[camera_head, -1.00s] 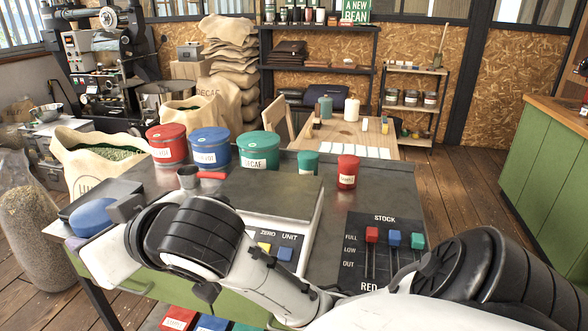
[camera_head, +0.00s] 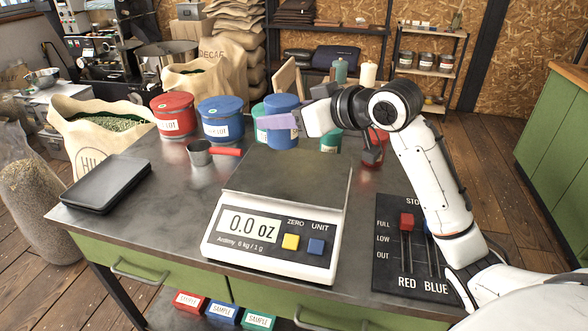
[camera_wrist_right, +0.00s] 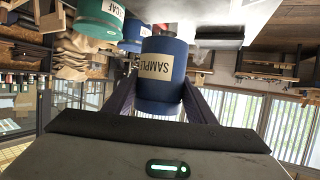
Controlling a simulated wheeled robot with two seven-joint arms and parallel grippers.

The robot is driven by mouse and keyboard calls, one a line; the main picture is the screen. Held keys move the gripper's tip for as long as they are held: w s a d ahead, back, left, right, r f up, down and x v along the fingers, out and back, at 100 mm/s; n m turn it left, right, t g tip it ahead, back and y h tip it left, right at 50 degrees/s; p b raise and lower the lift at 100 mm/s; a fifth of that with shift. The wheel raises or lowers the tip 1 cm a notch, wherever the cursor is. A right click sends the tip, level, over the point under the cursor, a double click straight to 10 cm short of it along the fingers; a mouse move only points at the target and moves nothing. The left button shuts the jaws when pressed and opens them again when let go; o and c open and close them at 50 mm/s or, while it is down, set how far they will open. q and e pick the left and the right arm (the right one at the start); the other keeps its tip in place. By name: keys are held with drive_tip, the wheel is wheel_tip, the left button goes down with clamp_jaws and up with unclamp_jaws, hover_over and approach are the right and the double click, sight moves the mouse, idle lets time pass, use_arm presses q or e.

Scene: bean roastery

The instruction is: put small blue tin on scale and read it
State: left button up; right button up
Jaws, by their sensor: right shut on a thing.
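The small blue tin (camera_head: 283,104) is held upright in my right gripper (camera_head: 279,121), in front of the green tins in the head view. In the right wrist view the tin (camera_wrist_right: 163,68) sits between the two fingers, its SAMPLE label upside down in that picture. The scale (camera_head: 285,190) stands on the dark table with its plate bare. Its display (camera_head: 249,226) reads 0.0 oz. The tin appears raised beyond the plate's back edge, apart from it. My left gripper is not in view.
A red tin (camera_head: 173,115) and larger blue tin (camera_head: 220,120) stand at the back left, with a red-handled scoop (camera_head: 202,153) before them. A black tray (camera_head: 110,183) lies left. The slider board (camera_head: 392,262) at right is partly covered by my arm.

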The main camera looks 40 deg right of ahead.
drive_tip(key=shift+w+d+r, duration=0.1)
drive_tip(key=shift+d+r, duration=0.15)
drive_tip(key=shift+d, duration=0.25)
drive_tip(key=shift+w+d+r, duration=0.1)
drive_tip(key=shift+d+r, duration=0.15)
drive_tip(key=shift+d, duration=0.2)
drive_tip(key=shift+d+f, duration=0.2)
drive_tip(key=shift+f, duration=0.05)
hover_over(292, 171)
wheel_tip(292, 171, down, 9)
drive_tip(key=shift+f+b, duration=0.1)
drive_tip(key=shift+b, duration=0.2)
drive_tip(key=o, duration=1.1)
drive_tip(key=v, duration=1.2)
drive_tip(key=shift+d+b, duration=0.15)
drive_tip(key=shift+b, duration=0.25)
